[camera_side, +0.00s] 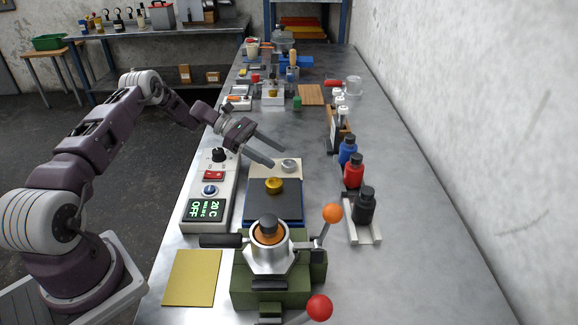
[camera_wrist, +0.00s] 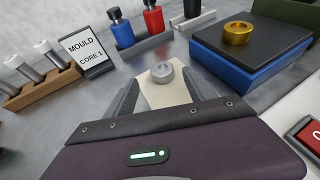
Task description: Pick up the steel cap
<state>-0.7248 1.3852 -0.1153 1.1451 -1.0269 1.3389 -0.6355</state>
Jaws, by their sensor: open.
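The steel cap (camera_side: 289,165) is a short, round grey piece with a hollow in its top. It sits on a cream pad (camera_side: 262,166) behind the blue block. In the wrist view the cap (camera_wrist: 162,72) lies ahead, centred between the two finger lines. My gripper (camera_side: 279,157) is open and empty. Its fingertips point at the cap from the left, just short of it and seemingly a little above the pad. I cannot tell the exact height gap.
A brass ring (camera_side: 274,185) sits on the dark-topped blue block (camera_side: 260,207) in front. A control box (camera_side: 210,190) stands left. A green press (camera_side: 250,285) with ball-ended levers is nearest. Bottles (camera_side: 354,170) stand in a rack at right.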

